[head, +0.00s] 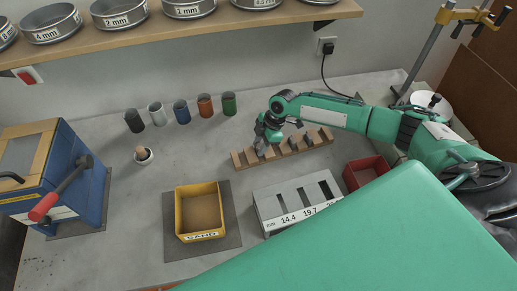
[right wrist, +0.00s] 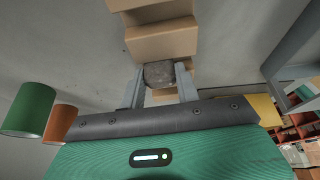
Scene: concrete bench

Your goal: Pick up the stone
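The stone (right wrist: 158,73) is a small, rough grey lump. In the right wrist view it sits between the two fingertips of my right gripper (right wrist: 159,84) and fills the gap, with a finger against each side. In the head view the right gripper (head: 264,151) points down at the left part of a wooden slotted rack (head: 318,138) and mostly hides the stone. The rack's tan blocks show just beyond the stone in the wrist view. I cannot tell whether the stone still rests in the rack. My left gripper is not in view.
Several coloured cylinders (head: 181,112) stand behind and left of the rack. A yellow sand box (head: 181,212), a grey slotted gauge (head: 265,208) and a red bin (head: 382,162) lie in front. A blue machine (head: 85,180) stands at left. Bare bench lies left of the rack.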

